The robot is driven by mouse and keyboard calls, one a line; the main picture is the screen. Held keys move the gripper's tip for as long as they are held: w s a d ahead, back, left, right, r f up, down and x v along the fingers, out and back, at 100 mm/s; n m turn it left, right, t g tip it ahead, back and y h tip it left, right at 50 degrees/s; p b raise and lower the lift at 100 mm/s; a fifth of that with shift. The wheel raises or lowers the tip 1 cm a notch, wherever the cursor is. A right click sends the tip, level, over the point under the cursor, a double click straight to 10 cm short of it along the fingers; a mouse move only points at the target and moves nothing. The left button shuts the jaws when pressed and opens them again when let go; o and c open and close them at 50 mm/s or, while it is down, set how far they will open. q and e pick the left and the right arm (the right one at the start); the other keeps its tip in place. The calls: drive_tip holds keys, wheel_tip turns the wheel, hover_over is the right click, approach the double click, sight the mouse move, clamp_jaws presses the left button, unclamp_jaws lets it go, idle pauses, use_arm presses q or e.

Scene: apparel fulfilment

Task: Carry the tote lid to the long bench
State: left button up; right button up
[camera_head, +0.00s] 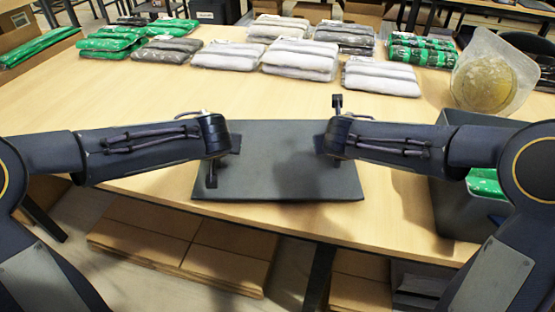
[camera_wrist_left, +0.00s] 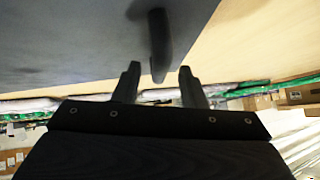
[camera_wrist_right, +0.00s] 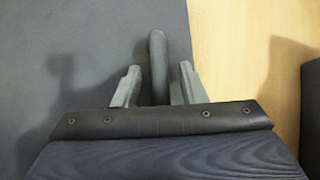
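The tote lid (camera_head: 280,165) is a flat dark grey panel lying on the wooden table at its near edge. A dark upright-looking handle on the lid shows in the left wrist view (camera_wrist_left: 158,45) and another in the right wrist view (camera_wrist_right: 157,60). My left gripper (camera_wrist_left: 158,78) is open over the lid's left side, its handle ahead of and between the fingertips, with gaps. My right gripper (camera_wrist_right: 157,75) is open at the lid's right side, its fingers on either side of the handle with small gaps. In the head view my wrists hide both grips.
Grey and green folded garment packs (camera_head: 300,58) line the back of the table (camera_head: 120,110). A dark tote (camera_head: 450,205) with green packs stands at the right, with a clear bag (camera_head: 490,75) behind it. Cardboard boxes (camera_head: 180,245) lie below the table.

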drive_tip(key=shift+s+r, duration=0.15)
use_arm(q)
drive_tip(key=v, duration=0.9)
drive_tip(key=shift+s, duration=0.2)
use_arm(e)
drive_tip(key=v, duration=1.1)
drive_tip(key=shift+s+r, duration=0.2)
drive_tip(key=shift+s, duration=0.1)
use_arm(q)
drive_tip(key=shift+r, duration=0.1)
